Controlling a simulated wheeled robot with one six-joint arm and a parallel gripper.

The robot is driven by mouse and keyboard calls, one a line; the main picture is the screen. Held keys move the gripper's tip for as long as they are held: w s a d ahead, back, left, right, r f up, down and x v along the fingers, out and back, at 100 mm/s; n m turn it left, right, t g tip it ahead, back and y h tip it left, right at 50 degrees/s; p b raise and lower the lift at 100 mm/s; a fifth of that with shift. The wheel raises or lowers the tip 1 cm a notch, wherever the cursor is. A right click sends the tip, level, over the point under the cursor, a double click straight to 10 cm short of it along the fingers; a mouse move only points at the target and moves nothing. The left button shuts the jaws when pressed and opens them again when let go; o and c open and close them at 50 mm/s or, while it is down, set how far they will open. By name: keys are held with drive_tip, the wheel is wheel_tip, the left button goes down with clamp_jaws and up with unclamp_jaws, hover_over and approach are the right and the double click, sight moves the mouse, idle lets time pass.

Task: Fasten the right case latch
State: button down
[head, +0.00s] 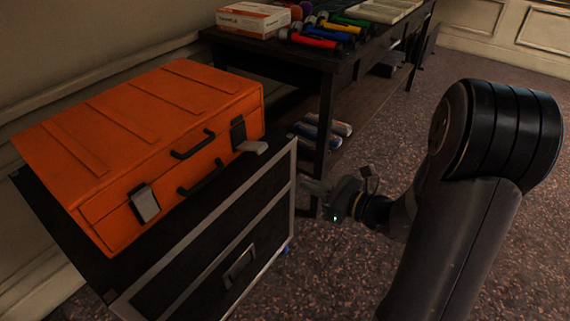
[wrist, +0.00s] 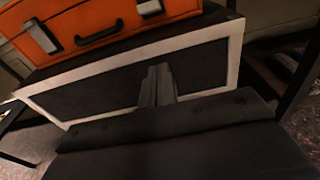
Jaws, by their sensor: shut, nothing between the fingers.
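The closed orange case (head: 150,140) lies on a dark cabinet with silver edges. Its right latch (head: 240,137) has a dark plate on the front, and a light grey lever sticks outward from it. The left latch (head: 144,203) lies flat against the case front. In the wrist view the case (wrist: 100,14) is cut off at the top, with the right latch (wrist: 150,7) at the top edge and the left latch (wrist: 42,36) at left. My gripper (head: 308,186) is shut and empty, apart from the case, to the right of and lower than the right latch. Its fingers (wrist: 158,82) show before the cabinet front.
The cabinet (head: 225,245) has a silver-edged front with a handle (head: 239,268). A dark table (head: 325,60) behind holds a white and orange box (head: 254,20) and several coloured items. Its leg stands close behind my gripper. Open carpet lies at right.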

sight(252, 147)
drive_tip(key=b+x, duration=0.2)
drive_tip(key=x, duration=0.7)
drive_tip(key=shift+a+f+b, duration=0.2)
drive_tip(key=shift+b, duration=0.15)
drive_tip(key=r, duration=0.1)
drive_tip(key=a+r, duration=0.1)
drive_tip(key=w+r, duration=0.1)
drive_tip(key=r, duration=0.1)
drive_tip(key=shift+w+a, duration=0.15)
drive_tip(key=shift+a, duration=0.05)
drive_tip(key=shift+r+p, duration=0.2)
drive_tip(key=shift+p, duration=0.1)
drive_tip(key=shift+r+p, duration=0.15)
drive_tip(key=shift+p, duration=0.4)
